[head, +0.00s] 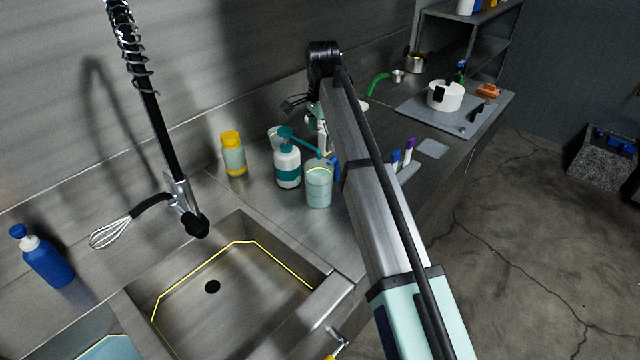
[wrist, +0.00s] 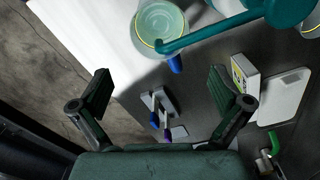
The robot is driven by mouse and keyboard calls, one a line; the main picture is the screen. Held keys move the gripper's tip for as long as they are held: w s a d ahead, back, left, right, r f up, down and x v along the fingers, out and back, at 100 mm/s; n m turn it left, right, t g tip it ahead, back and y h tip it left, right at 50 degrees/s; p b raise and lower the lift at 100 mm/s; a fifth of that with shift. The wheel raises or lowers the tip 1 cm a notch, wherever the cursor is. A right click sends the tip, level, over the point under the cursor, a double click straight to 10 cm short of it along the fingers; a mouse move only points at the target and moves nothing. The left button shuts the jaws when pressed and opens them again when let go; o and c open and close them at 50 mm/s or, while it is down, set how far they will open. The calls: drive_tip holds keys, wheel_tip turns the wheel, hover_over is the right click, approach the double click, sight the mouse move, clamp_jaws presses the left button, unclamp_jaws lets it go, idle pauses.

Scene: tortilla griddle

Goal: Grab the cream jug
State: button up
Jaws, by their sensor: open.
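No object is plainly marked as the cream jug. Two small metal cups, one (head: 398,76) near a green curved item and one (head: 414,62) further back, stand at the far end of the counter; I cannot tell whether either is the jug. My gripper (wrist: 165,88) is open and empty above the counter, its dark green fingers spread in the wrist view. In the head view it is mostly hidden behind my arm. A pale cylindrical container (head: 319,185) also shows at the top of the wrist view (wrist: 163,24).
A white round pot (head: 445,96) sits on a grey board (head: 420,112). Blue and purple pens (head: 408,151) lie near my arm. The sink (head: 240,290) is in front.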

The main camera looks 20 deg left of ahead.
sight(321, 164)
drive_tip(key=shift+s+f+p, duration=0.2)
drive_tip(key=shift+f+p, duration=1.35)
drive_tip(key=shift+f, duration=3.3)
drive_tip(key=c, duration=1.5)
drive_tip(key=shift+c, duration=0.4)
drive_tip(key=shift+w+r, duration=0.1)
drive_tip(key=shift+r, duration=0.05)
